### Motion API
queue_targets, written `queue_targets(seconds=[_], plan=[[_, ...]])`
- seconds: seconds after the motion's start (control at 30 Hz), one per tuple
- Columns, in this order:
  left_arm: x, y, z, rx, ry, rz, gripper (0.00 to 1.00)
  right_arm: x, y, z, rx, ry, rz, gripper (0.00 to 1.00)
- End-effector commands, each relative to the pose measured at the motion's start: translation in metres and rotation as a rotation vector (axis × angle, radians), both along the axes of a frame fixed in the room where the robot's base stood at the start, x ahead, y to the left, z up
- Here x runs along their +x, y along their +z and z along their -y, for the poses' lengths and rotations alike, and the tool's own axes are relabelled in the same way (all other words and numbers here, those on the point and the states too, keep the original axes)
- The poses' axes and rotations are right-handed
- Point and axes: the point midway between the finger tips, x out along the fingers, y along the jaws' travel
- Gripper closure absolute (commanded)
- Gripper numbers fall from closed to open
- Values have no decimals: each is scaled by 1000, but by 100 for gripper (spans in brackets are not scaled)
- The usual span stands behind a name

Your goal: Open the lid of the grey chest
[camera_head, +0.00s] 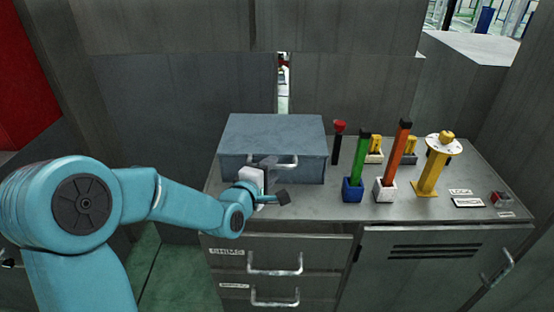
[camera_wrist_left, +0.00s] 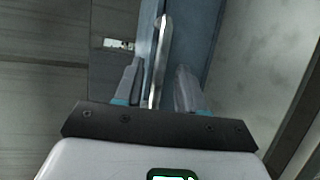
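The grey chest (camera_head: 270,135) stands on the workbench at the back left in the head view, its lid closed. A light metal handle (camera_head: 283,164) runs across its front. My left gripper (camera_head: 275,181) is in front of the chest, at this handle. In the left wrist view, the two fingers of the left gripper (camera_wrist_left: 157,86) are apart, with the handle (camera_wrist_left: 160,50) passing between them. The handle looks nearer to the left finger; I cannot tell if they touch. The chest's blue-grey front (camera_wrist_left: 202,40) fills part of that view. My right gripper is not in view.
Right of the chest, the bench (camera_head: 420,208) holds a red-topped black item (camera_head: 338,135), green (camera_head: 359,156) and orange (camera_head: 396,150) upright pieces in small holders, and a yellow stand (camera_head: 430,175). Drawers with handles (camera_head: 275,271) are below. A grey wall stands behind.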

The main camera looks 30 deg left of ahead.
Motion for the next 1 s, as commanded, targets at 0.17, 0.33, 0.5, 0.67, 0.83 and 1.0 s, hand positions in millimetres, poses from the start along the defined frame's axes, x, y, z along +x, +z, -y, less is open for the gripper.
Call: queue_targets(seconds=[0.17,0.33,0.5,0.67,0.83,1.0], plan=[[30,-4,-5,0,0,0,60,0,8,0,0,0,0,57],[44,-8,-7,0,0,0,60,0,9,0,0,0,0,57],[46,-9,-7,0,0,1,60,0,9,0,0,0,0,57],[46,-9,-7,0,0,1,70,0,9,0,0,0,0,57],[45,-10,-7,-1,0,-2,100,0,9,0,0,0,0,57],[45,-8,-7,-6,0,-12,100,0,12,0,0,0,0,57]])
